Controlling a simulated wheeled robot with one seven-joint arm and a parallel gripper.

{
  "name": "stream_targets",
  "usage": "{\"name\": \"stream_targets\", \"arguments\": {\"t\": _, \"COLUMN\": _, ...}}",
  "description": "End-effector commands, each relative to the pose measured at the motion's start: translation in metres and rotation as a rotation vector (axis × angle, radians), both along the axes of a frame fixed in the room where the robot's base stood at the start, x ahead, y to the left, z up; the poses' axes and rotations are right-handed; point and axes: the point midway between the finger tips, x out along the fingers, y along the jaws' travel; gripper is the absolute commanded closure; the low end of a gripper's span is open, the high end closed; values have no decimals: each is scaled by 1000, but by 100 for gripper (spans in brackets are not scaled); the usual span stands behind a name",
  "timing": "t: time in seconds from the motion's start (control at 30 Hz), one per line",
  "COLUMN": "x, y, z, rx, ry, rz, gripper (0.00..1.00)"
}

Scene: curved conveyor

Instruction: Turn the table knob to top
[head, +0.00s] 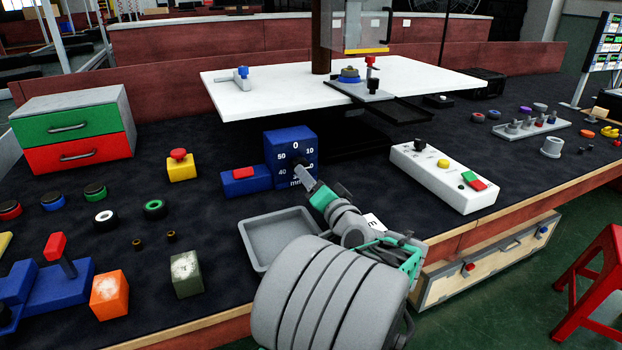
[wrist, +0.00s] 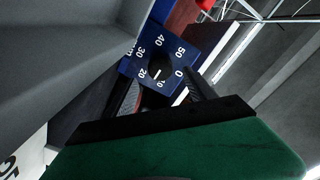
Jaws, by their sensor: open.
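A blue timer box (head: 278,148) stands on the dark bench, with white numbers around its front face and 0 at the top. In the wrist view the timer face (wrist: 140,55) looks turned, with 0 at the right. Its round black knob (wrist: 159,66) has a white mark that seems to lie towards the 10. In the head view my gripper (head: 303,174) hides most of the knob. My gripper is open just in front of the timer face, and the dark fingers (wrist: 165,92) flank the knob's lower side. Whether they touch it cannot be told.
A blue block with a red button (head: 243,173) sits left of the timer. A grey tray (head: 247,245) lies in front. A white control box (head: 424,180) with a black knob (head: 420,144) stands to the right. The white raised table (head: 240,100) is behind.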

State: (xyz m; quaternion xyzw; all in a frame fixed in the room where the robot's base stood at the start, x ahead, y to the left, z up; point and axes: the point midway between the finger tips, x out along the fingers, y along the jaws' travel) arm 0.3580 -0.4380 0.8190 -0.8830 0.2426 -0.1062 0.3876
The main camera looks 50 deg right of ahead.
Motion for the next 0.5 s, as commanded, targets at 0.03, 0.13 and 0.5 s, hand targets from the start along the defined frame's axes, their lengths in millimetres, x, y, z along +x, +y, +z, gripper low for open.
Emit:
{"name": "stream_targets", "arguments": {"t": 0.03, "x": 0, "y": 0, "z": 0, "rx": 0, "ry": 0, "rz": 0, "gripper": 36}}
{"name": "stream_targets", "arguments": {"t": 0.13, "x": -2, "y": -2, "z": 11, "rx": 1, "ry": 0, "rz": -4, "gripper": 36}}
{"name": "stream_targets", "arguments": {"t": 0.5, "x": -19, "y": -6, "z": -14, "rx": 426, "ry": -130, "rz": -30, "gripper": 36}}
